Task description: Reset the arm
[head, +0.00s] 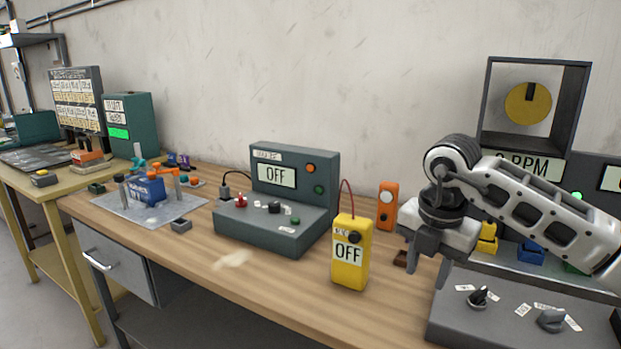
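My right arm (525,195) reaches in from the right edge in the head view. Its gripper (428,267) points down over the right part of the workbench. Its two fingers are apart with nothing visible between them. It hangs to the right of the yellow handheld meter (349,270), which reads OFF, and behind the front edge of the grey control panel (500,310). My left arm and gripper do not show in this view.
A grey-green console (272,232) reading OFF stands mid-bench. An orange device (387,206) stands behind the meter. A metal plate (120,207) holds a blue block (147,191). A machine frame (574,110) with a yellow disc rises at right. The front-middle wooden bench top (265,285) is mostly clear.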

